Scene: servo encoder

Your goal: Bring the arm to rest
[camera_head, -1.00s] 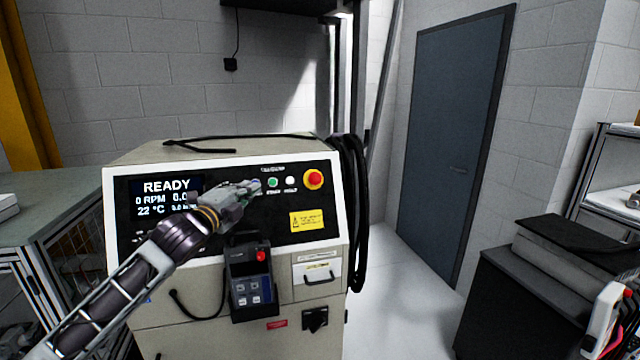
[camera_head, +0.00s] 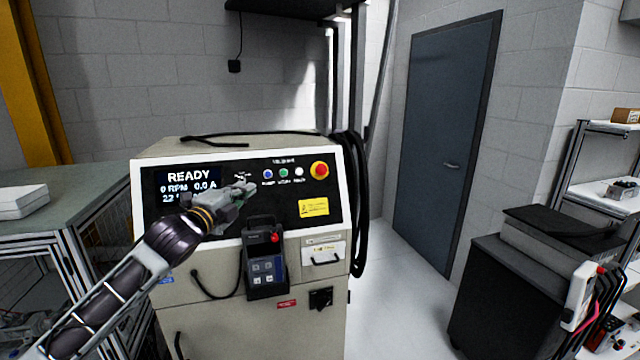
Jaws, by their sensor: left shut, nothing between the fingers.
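My left gripper (camera_head: 246,189) is shut and empty. It is in front of the control panel of a beige cabinet (camera_head: 210,312), just below and left of a blue button (camera_head: 268,174). I cannot tell whether it touches the panel. My left arm comes in from the lower left. The display (camera_head: 190,177) reads READY, 0 RPM and 0.0 A; my gripper and wrist hide its lower right part. My right gripper is not in view.
The panel also has a green button (camera_head: 284,173), a white button (camera_head: 299,172) and a red emergency stop (camera_head: 319,169). A pendant (camera_head: 265,270) hangs on the cabinet front. A workbench (camera_head: 60,204) stands left, a dark cabinet (camera_head: 495,310) right. Floor is clear before the door (camera_head: 450,140).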

